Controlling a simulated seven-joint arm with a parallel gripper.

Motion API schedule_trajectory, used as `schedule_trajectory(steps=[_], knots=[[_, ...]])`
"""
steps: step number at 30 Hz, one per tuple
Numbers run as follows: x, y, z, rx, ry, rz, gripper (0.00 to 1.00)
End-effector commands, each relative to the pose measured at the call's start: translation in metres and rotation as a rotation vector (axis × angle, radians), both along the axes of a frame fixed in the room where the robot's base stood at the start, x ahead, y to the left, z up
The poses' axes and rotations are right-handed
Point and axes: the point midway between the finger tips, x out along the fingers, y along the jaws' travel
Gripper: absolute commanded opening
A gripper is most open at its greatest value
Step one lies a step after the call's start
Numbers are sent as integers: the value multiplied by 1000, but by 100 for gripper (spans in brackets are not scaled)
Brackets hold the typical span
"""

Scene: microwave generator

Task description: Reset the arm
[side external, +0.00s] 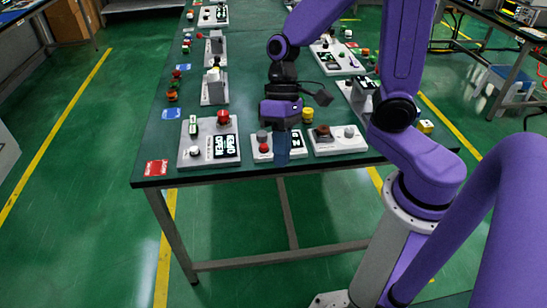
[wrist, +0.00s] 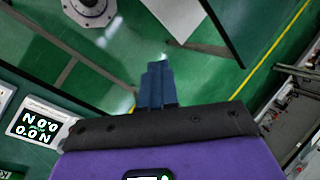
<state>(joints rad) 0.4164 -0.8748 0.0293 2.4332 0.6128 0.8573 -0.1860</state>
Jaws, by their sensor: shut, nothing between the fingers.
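My purple arm reaches over the green workbench (side external: 310,172) in the side external view. My gripper (side external: 282,158) points down at the near edge of the bench, in front of a white control box (side external: 262,153) with a red knob, and hides part of it. The blue fingers are together with nothing between them. In the wrist view my gripper (wrist: 156,66) shows its closed fingers at the middle, with the green floor beyond them. I cannot tell from these views how high the fingertips are above the bench.
A grey panel (side external: 187,158) with a red button and display stands left of my gripper. Another white box (side external: 345,147) with knobs is to its right. A red label (side external: 155,168) lies at the near left corner. More devices line the bench behind. The floor in front is open.

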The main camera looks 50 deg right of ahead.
Motion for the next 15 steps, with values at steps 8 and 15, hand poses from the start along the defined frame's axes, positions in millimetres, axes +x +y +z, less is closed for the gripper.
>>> schedule_trajectory(steps=[8, 15], knots=[[-46, -20, 10, -82, -114, 312, 0], [-77, -40, 18, -145, -233, 564, 0]])
